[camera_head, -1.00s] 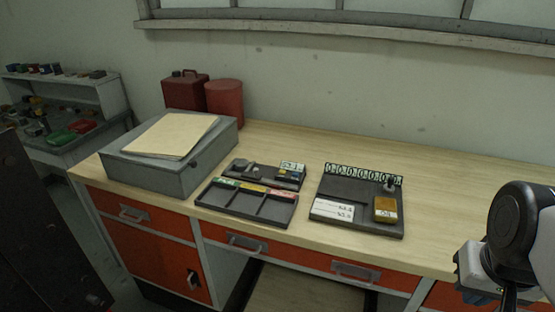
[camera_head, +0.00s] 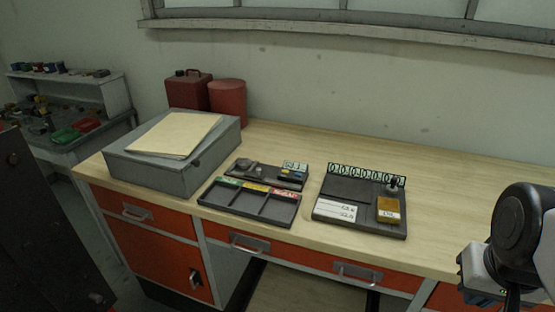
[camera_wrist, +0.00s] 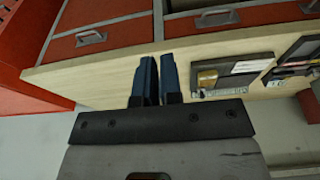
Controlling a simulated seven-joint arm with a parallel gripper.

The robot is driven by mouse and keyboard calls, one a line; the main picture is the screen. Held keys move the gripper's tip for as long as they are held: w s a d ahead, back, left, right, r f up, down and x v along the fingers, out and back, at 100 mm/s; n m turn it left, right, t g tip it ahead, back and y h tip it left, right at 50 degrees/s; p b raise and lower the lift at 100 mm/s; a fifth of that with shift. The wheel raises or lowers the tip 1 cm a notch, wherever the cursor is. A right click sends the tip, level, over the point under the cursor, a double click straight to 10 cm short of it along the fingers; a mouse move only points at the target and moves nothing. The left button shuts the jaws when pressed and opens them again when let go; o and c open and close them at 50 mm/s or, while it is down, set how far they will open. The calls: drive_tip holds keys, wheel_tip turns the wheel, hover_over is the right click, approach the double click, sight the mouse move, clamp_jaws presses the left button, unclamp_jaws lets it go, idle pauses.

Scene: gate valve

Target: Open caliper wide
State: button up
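I cannot make out a caliper for certain in either view. Small grey and dark items lie in the back tray (camera_head: 267,176) on the bench, too small to identify. The right-hand dark board (camera_head: 352,189) carries a row of ring-like marks, a white card (camera_head: 335,210) and a yellow-brown block (camera_head: 389,208) with a label. My gripper shows in the wrist view (camera_wrist: 158,75) as two blue fingers side by side with almost no gap, and nothing is between them. It is over the bench front, apart from the boards. In the head view its fingers are mostly cut off.
A three-slot tray (camera_head: 250,202) with green, yellow and red labels lies at the bench front. A grey box (camera_head: 175,170) with a paper folder (camera_head: 175,134) stands left, with red containers (camera_head: 228,98) behind. The wooden bench top (camera_head: 450,190) is clear on the right.

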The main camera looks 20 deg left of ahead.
drive_tip(key=o, duration=0.5)
drive_tip(key=shift+w+a+r, duration=0.1)
drive_tip(key=shift+w+r, duration=0.05)
drive_tip(key=shift+w, duration=0.05)
drive_tip(key=shift+o, duration=0.8)
drive_tip(key=w+a+r+m, duration=0.1)
drive_tip(key=w+a+r, duration=0.1)
drive_tip(key=w+a, duration=0.2)
drive_tip(key=w+a+r+m, duration=0.1)
drive_tip(key=w+a, duration=0.3)
drive_tip(key=w, duration=0.5)
drive_tip(key=shift+w+r+g, duration=0.15)
drive_tip(key=shift+r+g, duration=0.15)
drive_tip(key=shift+r, duration=0.2)
drive_tip(key=w+a+m, duration=0.3)
drive_tip(key=w+a, duration=0.8)
drive_tip(key=a, duration=0.1)
drive_tip(key=w+a+f+m, duration=0.1)
drive_tip(key=w+a+f, duration=0.2)
drive_tip(key=a, duration=0.7)
drive_tip(key=w+a+f+m+g, duration=0.1)
drive_tip(key=w+a, duration=0.3)
drive_tip(key=a, duration=0.6)
drive_tip(key=w+a+f+m+g, duration=0.1)
drive_tip(key=w+a+f, duration=0.3)
drive_tip(key=a, duration=0.6)
drive_tip(key=shift+w+f+m, duration=0.3)
drive_tip(key=shift+w, duration=0.05)
drive_tip(key=shift+a+f, duration=0.2)
drive_tip(key=shift+a, duration=0.25)
